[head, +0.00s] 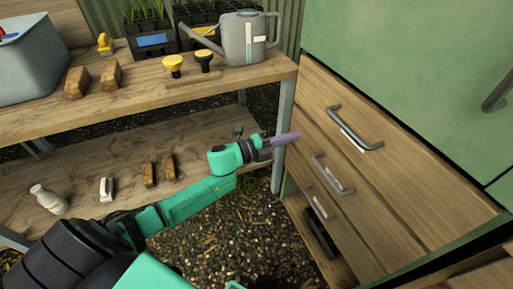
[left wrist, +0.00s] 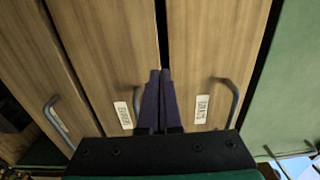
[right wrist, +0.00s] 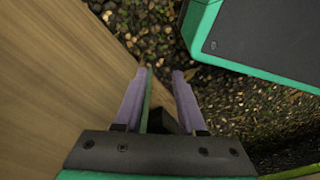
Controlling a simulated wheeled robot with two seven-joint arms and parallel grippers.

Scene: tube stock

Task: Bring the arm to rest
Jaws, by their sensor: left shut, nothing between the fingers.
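My left arm reaches in from the left in the head view. Its gripper (head: 287,139) has purple fingers close together, empty, in the air in front of the wooden drawers (head: 420,190). In the left wrist view the fingers (left wrist: 160,73) touch along their length, with drawer fronts behind them and a labelled handle on each side. My right gripper (right wrist: 162,73) shows in the right wrist view with its fingers apart. Gravel and a wooden surface lie beyond it; I see nothing clearly held. The right gripper does not show in the head view.
A wooden bench (head: 40,125) carries a grey watering can (head: 242,40), brushes, yellow and black round tools and a grey tub (head: 35,65). Its lower shelf holds a white bottle (head: 48,199) and small blocks. A green cabinet (head: 410,70) stands right. Gravel floor (head: 225,240) is clear between.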

